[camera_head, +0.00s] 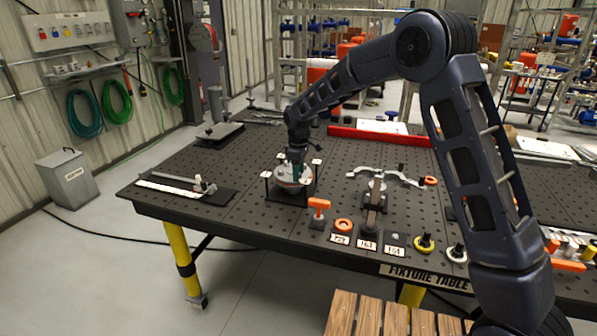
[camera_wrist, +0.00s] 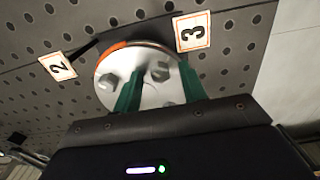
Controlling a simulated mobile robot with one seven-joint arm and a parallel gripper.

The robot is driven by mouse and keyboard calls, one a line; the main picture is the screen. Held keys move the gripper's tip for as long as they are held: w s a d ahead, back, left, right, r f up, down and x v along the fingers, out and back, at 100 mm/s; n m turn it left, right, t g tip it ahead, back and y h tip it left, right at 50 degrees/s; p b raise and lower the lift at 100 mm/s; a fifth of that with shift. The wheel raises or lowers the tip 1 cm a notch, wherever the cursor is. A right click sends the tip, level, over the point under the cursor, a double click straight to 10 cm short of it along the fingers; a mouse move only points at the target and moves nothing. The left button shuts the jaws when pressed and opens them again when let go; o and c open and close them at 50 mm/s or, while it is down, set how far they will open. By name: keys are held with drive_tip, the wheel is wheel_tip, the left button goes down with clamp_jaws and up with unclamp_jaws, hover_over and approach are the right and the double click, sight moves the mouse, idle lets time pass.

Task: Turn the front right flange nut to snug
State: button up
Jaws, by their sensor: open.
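A round pale metal flange (camera_head: 291,184) sits in a dark frame on the fixture table, with small white cards around it. My gripper (camera_head: 298,164) is over it, pointing down. In the wrist view, the flange (camera_wrist: 148,96) has an orange edge at its upper left. One hex nut (camera_wrist: 110,82) shows at its left and another nut (camera_wrist: 161,72) shows between my fingers. The green fingers of my gripper (camera_wrist: 161,80) are apart, with nothing clearly clamped. Card 3 (camera_wrist: 192,31) is at upper right and card 2 (camera_wrist: 57,66) at left. The fingers hide part of the flange. I cannot tell which nut is front right.
The black perforated fixture table (camera_head: 225,165) holds an orange-handled tool (camera_head: 318,208), an orange ring (camera_head: 344,225), numbered cards and a clamp-like bracket (camera_head: 385,176) right of the flange. A caliper-like tool (camera_head: 180,186) lies left. A red bar (camera_head: 378,137) lies behind. The table between caliper and flange is clear.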

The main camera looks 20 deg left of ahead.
clamp_jaws()
